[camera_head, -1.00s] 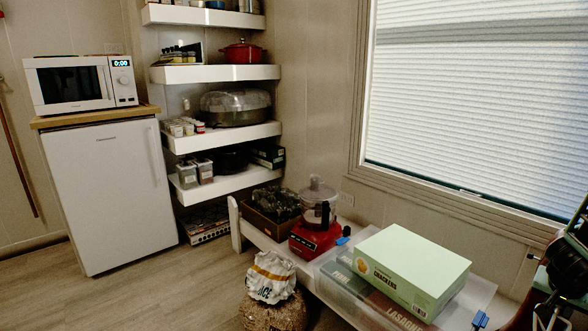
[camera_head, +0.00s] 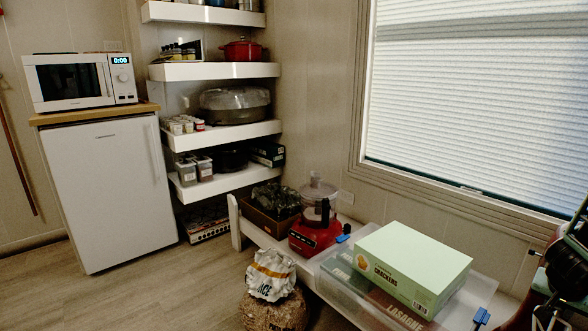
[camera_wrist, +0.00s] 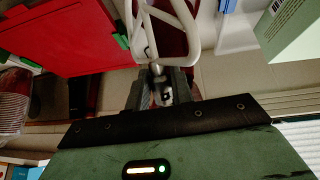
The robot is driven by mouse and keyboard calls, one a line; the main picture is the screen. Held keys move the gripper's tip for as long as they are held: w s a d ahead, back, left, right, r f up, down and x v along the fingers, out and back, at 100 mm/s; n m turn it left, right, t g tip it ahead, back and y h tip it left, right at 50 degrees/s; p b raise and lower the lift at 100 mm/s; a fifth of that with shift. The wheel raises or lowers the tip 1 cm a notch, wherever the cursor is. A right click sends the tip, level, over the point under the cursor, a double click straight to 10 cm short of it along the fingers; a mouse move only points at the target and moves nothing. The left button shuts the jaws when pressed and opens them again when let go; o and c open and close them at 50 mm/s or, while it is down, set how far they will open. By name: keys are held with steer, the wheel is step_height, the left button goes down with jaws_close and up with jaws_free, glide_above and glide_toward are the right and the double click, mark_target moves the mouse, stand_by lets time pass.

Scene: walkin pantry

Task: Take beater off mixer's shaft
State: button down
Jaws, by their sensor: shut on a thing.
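The white beater (camera_wrist: 180,42), an open frame of curved bars, shows at the top middle of the wrist view. My gripper (camera_wrist: 160,88) is shut on its narrow end, and the loops extend away from the fingers. A dark red surface (camera_wrist: 172,34) shows behind the beater bars; I cannot tell if it is the mixer's body. The mixer's shaft is not clearly visible, so I cannot tell whether the beater still touches it. In the head view, the gripper and beater cannot be made out; only dark parts of my arm show at the right edge.
A red case with green clips (camera_wrist: 75,40) lies left of the beater. In the head view, a crackers box (camera_head: 412,265) sits on a clear bin (camera_head: 340,285) on the low bench, beside a red food processor (camera_head: 314,230).

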steer(key=shift+s+a+f+b, duration=0.65)
steer(key=shift+a+f+b, duration=0.15)
steer(key=shift+f+b, duration=0.3)
stand_by(0.7)
